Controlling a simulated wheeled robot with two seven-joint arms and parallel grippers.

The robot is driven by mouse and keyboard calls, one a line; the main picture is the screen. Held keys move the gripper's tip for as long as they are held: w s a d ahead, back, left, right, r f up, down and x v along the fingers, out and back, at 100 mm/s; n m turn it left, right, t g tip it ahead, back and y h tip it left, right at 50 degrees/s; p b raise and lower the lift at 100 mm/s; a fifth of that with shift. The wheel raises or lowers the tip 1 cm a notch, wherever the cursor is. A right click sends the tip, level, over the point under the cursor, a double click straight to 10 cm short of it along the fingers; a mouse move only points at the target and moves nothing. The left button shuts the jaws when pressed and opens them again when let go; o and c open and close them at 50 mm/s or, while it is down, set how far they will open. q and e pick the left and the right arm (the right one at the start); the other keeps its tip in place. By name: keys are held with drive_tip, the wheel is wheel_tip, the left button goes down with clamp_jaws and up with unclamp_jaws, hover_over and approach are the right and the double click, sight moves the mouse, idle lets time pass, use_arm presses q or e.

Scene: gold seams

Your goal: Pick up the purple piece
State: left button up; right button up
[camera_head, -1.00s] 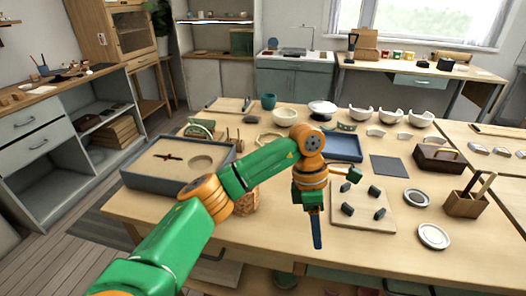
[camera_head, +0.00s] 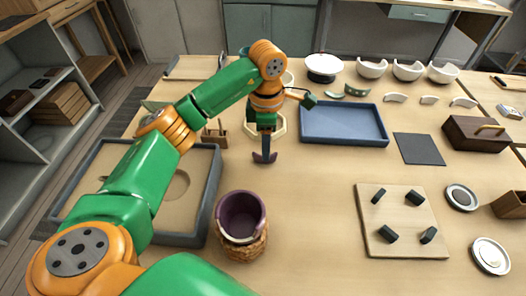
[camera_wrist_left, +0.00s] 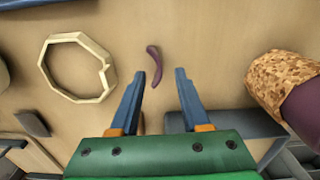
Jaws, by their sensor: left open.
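The purple piece (camera_head: 265,157) is a small dark curved shard lying on the bench. In the wrist view the purple piece (camera_wrist_left: 154,66) lies just beyond and between my left fingertips, with bare wood around it. My left gripper (camera_head: 266,149) points down over it, and its blue fingers partly cover it in the head view. A purple cup (camera_head: 240,213) with a broken-looking rim stands in a cork-like holder (camera_head: 243,245) nearer me. My right gripper is out of view.
A pale octagonal ring (camera_head: 282,126) lies close to the gripper. A blue tray (camera_head: 343,141) is to its right, and a grey-rimmed sand tray (camera_head: 200,235) to its left. A pegged board (camera_head: 405,240) is at right. The bench's middle is clear.

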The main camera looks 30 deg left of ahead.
use_arm(q)
wheel_tip(320, 180, down, 3)
drive_tip(key=shift+s+a, duration=0.1)
drive_tip(key=shift+a+f, duration=0.15)
drive_tip(key=shift+f, duration=0.2)
clamp_jaws()
